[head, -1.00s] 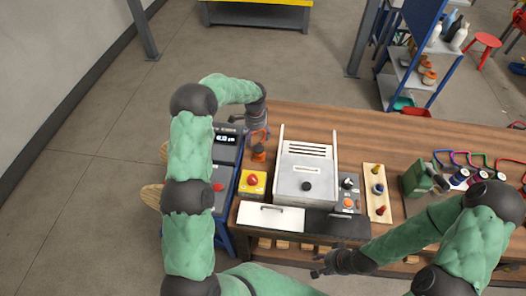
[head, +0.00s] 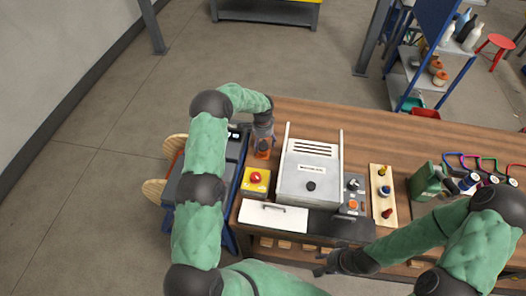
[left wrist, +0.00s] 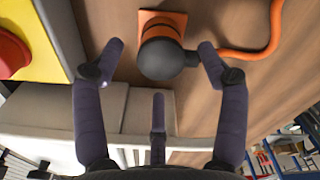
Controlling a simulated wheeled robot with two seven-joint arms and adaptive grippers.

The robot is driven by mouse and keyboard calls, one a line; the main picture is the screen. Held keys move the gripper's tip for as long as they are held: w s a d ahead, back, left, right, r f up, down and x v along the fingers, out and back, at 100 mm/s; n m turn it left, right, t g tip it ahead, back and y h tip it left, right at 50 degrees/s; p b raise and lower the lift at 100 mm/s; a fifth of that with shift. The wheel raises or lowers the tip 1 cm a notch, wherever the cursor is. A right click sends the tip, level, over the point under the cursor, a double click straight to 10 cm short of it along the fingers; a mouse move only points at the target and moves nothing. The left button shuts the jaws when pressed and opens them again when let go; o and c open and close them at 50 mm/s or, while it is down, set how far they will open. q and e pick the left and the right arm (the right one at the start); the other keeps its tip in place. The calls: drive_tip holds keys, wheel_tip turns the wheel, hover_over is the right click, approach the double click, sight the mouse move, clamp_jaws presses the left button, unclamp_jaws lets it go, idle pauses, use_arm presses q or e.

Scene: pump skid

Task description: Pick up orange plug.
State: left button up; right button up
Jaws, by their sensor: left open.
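The orange plug (head: 263,154) stands on the wooden bench, left of the white machine. In the left wrist view the plug (left wrist: 163,27) shows an orange body, a dark rounded end and an orange cable curving off to the right. My left gripper (head: 262,136) is over the plug in the head view, partly hiding it. In the left wrist view my left gripper (left wrist: 161,48) is open, with fingers on either side of the dark end and visible gaps. My right gripper (head: 323,264) is at the bench's front edge, away from the plug; its jaws are too small to judge.
A yellow box with a red button (head: 256,180) is close in front of the plug. The white machine (head: 310,175) stands to the right. The bench behind the machine is clear.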

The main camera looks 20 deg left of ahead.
use_arm(q)
drive_tip(key=shift+f, duration=1.35)
drive_tip(key=shift+c, duration=0.3)
drive_tip(key=c, duration=1.3)
drive_tip(key=shift+r, duration=0.15)
